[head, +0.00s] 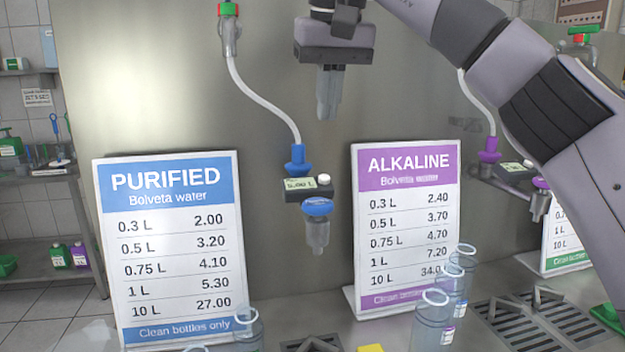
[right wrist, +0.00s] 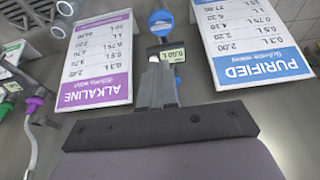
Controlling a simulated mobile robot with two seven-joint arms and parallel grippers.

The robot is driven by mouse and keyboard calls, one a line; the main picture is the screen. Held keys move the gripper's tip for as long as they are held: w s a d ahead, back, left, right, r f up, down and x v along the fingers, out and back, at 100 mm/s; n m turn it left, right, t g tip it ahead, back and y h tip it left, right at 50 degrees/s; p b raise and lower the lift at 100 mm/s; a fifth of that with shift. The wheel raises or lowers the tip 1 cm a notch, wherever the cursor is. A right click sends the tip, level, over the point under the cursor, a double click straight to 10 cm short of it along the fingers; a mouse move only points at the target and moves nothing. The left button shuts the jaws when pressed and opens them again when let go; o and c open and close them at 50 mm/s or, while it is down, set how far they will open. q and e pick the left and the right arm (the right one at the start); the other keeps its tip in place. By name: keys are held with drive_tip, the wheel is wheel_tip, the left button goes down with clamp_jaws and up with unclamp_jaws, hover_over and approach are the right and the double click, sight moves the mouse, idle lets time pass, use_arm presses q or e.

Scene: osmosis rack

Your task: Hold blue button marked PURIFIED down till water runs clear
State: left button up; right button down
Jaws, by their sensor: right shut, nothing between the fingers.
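The blue button (head: 317,207) is an oval cap on the dispenser tap, between the PURIFIED sign (head: 170,240) and the ALKALINE sign (head: 408,225). It also shows in the right wrist view (right wrist: 162,22), beyond the meter. A grey-clear spout (head: 317,236) hangs below it; I see no clear stream under it. My right gripper (head: 328,112) is shut and empty, pointing down above the tap and apart from the button. Its closed fingers (right wrist: 158,75) point toward the meter in the wrist view. My left gripper is not in view.
A small meter (head: 307,188) with a white knob sits just above the button, fed by a blue-ended hose (head: 262,100). Several clear bottles (head: 433,322) stand at front right. A drain grate (head: 312,343) lies below the spout. A purple-fitted tap (head: 541,195) is at right.

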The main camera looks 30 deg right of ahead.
drive_tip(key=shift+s, duration=0.15)
drive_tip(key=shift+f, duration=0.1)
drive_tip(key=b, duration=0.2)
hover_over(320, 202)
drive_tip(key=f, duration=1.1)
drive_tip(key=shift+s+f, duration=0.4)
drive_tip(key=shift+f, duration=0.8)
